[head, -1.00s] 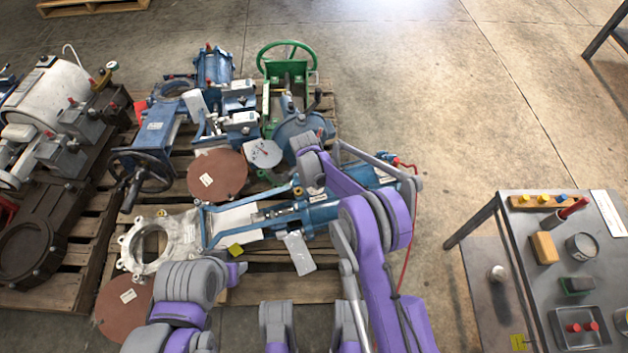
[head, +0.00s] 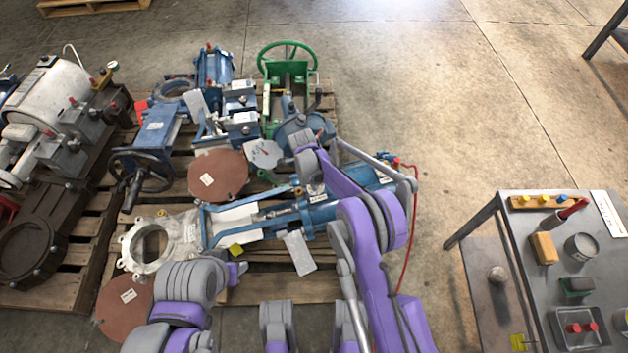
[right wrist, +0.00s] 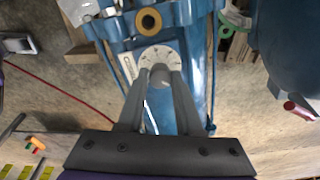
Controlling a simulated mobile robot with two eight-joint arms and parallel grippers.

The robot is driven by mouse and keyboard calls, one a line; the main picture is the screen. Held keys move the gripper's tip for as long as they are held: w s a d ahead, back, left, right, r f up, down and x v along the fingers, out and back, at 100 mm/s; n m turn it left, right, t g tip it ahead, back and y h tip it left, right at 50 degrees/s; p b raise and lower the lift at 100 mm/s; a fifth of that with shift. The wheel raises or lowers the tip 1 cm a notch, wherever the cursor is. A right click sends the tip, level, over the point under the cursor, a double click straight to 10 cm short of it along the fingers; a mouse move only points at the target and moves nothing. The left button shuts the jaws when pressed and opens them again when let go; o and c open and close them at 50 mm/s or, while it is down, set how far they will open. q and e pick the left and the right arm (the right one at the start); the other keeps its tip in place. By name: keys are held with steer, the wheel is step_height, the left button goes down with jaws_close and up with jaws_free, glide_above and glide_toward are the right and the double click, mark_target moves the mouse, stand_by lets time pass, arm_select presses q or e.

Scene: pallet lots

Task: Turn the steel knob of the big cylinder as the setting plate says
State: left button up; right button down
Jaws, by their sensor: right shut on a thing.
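The big blue cylinder (head: 345,203) lies on the pallet, partly behind my right arm. In the right wrist view its blue body (right wrist: 180,110) shows beneath the fingers. The steel knob (right wrist: 160,72) sits in front of a pale semicircular dial (right wrist: 172,52) with marks too small to read. My right gripper (right wrist: 160,80) is shut on the knob, one finger on each side. In the head view the right gripper (head: 313,186) is mostly hidden by its own wrist. I cannot pick out a readable setting plate; a pale tag (head: 299,252) hangs by the cylinder's frame.
A green handwheel valve (head: 285,75), blue valves and brown discs (head: 218,174) crowd the pallet (head: 275,289). A brass-coloured ring fitting (right wrist: 149,21) is just beyond the dial. A red hose runs right of my arm. A grey bench (head: 590,250) stands at right; floor between is clear.

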stand_by(0.4)
steer(key=c, duration=0.6)
jaws_free()
steer(key=shift+r, duration=0.1)
steer(key=shift+s+a+r+p, duration=0.1)
steer(key=shift+a+r+p, duration=0.25)
steer(key=shift+r, duration=1.4)
steer(key=shift+s+a+r+p, duration=0.15)
steer(key=shift+r+p, duration=0.35)
steer(key=shift+r, duration=1.25)
steer(key=shift+w+a+r+p, duration=0.1)
steer(key=shift+a+r+p, duration=0.3)
steer(key=shift+r, duration=1.35)
steer(key=shift+d, duration=0.1)
